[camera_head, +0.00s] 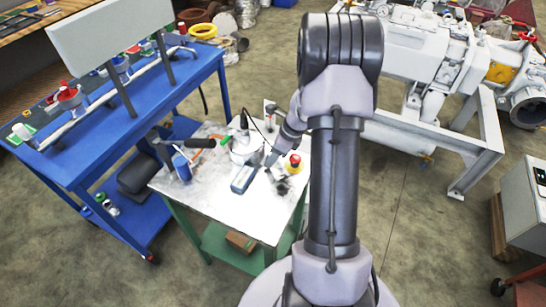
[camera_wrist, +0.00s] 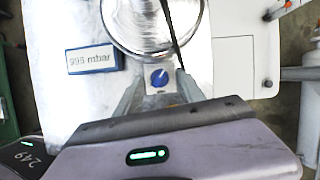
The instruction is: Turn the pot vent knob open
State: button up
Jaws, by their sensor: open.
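The pot vent knob (camera_wrist: 159,77) is a small blue dial with a white pointer mark, on a pale plate below the round shiny metal pot (camera_wrist: 152,25). The pointer slants toward the upper right. My gripper (camera_wrist: 158,88) is open, with one finger on each side of the knob in the wrist view. I cannot tell whether the fingers touch it or how high they are above it. In the head view the pot (camera_head: 246,145) sits on the small white-topped table, my arm reaches down beside it, and the knob cannot be made out.
A blue display reading about 995 mbar (camera_wrist: 92,60) lies left of the knob. A thin black cable crosses the pot toward my right finger. The white tabletop (camera_head: 220,206) also holds a red knob (camera_head: 295,159) and tools. A blue bench (camera_head: 90,150) stands to the left.

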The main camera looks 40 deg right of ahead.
grip_shut()
jog(key=shift+m, duration=0.4)
jog(key=m, duration=0.1)
jog(key=m+h, duration=0.1)
jog(key=m, duration=0.1)
jog(key=shift+s+a+m+h, duration=0.1)
jog(key=shift+a+m+h, duration=0.2)
jog(key=shift+m, duration=0.1)
jog(key=shift+a+m+h+p, duration=0.15)
jog(key=shift+m+h, duration=0.3)
jog(key=shift+m, duration=0.6)
jog(key=shift+d+m+h+p, duration=0.15)
jog(key=shift+m+h, duration=0.3)
jog(key=shift+m, duration=0.6)
jog(key=shift+a, duration=0.1)
grip_release()
